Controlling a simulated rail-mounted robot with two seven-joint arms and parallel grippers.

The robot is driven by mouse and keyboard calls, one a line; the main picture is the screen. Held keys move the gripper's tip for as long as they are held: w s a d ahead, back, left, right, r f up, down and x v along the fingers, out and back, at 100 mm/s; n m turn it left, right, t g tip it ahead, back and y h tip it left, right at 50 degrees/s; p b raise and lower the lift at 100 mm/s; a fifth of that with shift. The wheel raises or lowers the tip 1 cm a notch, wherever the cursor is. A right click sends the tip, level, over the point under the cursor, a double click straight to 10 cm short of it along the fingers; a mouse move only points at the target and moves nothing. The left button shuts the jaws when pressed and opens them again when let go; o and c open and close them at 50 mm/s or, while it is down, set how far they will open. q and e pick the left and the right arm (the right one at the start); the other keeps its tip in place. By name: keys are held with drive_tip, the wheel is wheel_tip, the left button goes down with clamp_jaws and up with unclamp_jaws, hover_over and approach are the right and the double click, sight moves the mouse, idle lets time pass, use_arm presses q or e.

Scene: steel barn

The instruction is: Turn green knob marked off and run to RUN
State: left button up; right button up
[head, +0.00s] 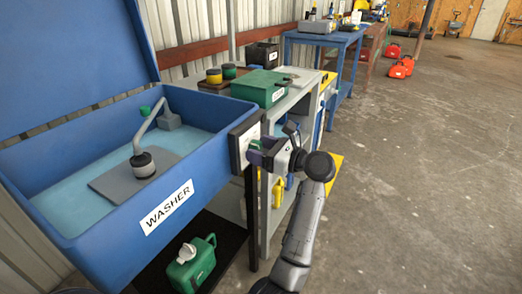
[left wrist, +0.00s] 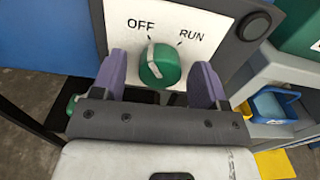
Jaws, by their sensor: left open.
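The green knob (left wrist: 160,66) with a white pointer bar is on a white panel (left wrist: 208,15) marked OFF and RUN. Its pointer lines up with the OFF mark. In the head view the panel (head: 242,145) is on the right end of the blue washer (head: 105,212), and a bit of green knob (head: 255,143) shows between my fingers. My left gripper (head: 258,150) is at the panel. In the left wrist view its purple fingers (left wrist: 160,82) are open, one on each side of the knob, with gaps visible. My right gripper is not in view.
A grey bench with a green box (head: 262,88) stands just behind the panel. A green jug (head: 191,265) sits on the black shelf below the washer. A black round button (left wrist: 254,26) is right of RUN.

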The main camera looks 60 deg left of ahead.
use_arm(q)
drive_tip(key=shift+c, duration=0.5)
drive_tip(key=c, duration=0.8)
drive_tip(key=shift+r+m+p, duration=0.15)
drive_tip(key=shift+m+p, duration=0.15)
drive_tip(key=shift+p, duration=0.2)
drive_tip(key=m+p, duration=1)
drive_tip(key=p, duration=0.4)
drive_tip(key=shift+r+m, duration=0.15)
drive_tip(key=shift+m, duration=0.15)
drive_tip(key=m+p, duration=0.2)
drive_tip(key=p, duration=0.1)
drive_tip(key=shift+f+m+p, duration=0.2)
drive_tip(key=shift+m+p, duration=0.15)
drive_tip(key=shift+m, duration=0.05)
drive_tip(key=o, duration=0.9)
